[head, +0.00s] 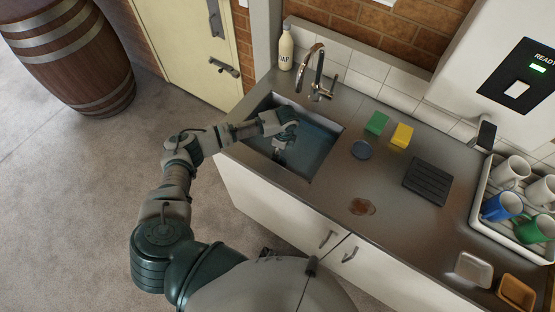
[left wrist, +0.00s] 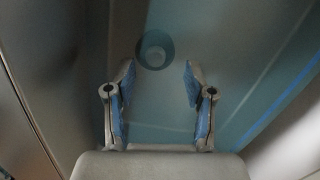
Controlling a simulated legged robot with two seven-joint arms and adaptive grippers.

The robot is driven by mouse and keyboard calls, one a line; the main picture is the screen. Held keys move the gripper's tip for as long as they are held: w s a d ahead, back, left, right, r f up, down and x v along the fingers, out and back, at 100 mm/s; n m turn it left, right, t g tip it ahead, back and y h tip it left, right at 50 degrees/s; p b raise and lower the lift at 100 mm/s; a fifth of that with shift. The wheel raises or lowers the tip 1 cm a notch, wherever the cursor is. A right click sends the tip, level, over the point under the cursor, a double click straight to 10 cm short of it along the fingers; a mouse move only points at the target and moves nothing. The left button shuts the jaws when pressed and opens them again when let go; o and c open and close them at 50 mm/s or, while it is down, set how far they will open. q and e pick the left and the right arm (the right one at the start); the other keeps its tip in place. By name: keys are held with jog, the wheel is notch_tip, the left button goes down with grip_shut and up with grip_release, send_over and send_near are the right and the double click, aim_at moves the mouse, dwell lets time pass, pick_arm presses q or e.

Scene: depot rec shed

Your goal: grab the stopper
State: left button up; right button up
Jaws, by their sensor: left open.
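My left gripper (head: 280,150) reaches down into the sink (head: 318,158), which looks filled with bluish water. In the left wrist view the gripper (left wrist: 158,78) is open, with its blue-padded fingers apart and nothing between them. Beyond the fingertips, slightly left of centre, a round dark ring with a paler disc inside, seemingly the stopper in the drain (left wrist: 154,51), shows on the sink floor. It is dim, and I cannot tell how far below the fingertips it lies. In the head view my arm and hand hide it. My right gripper is not in view.
A tap (head: 318,82) and soap bottle (head: 285,48) stand behind the sink. On the counter right of it are a dark blue disc (head: 361,150), green sponge (head: 377,123), yellow sponge (head: 402,135), black ribbed mat (head: 427,180) and brown spill (head: 362,206). Mugs (head: 501,206) stand far right.

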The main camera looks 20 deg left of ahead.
pick_arm(q)
jog(key=f, duration=0.4)
jog(key=shift+s+a, duration=0.1)
jog(key=shift+s, duration=0.1)
grip_shut()
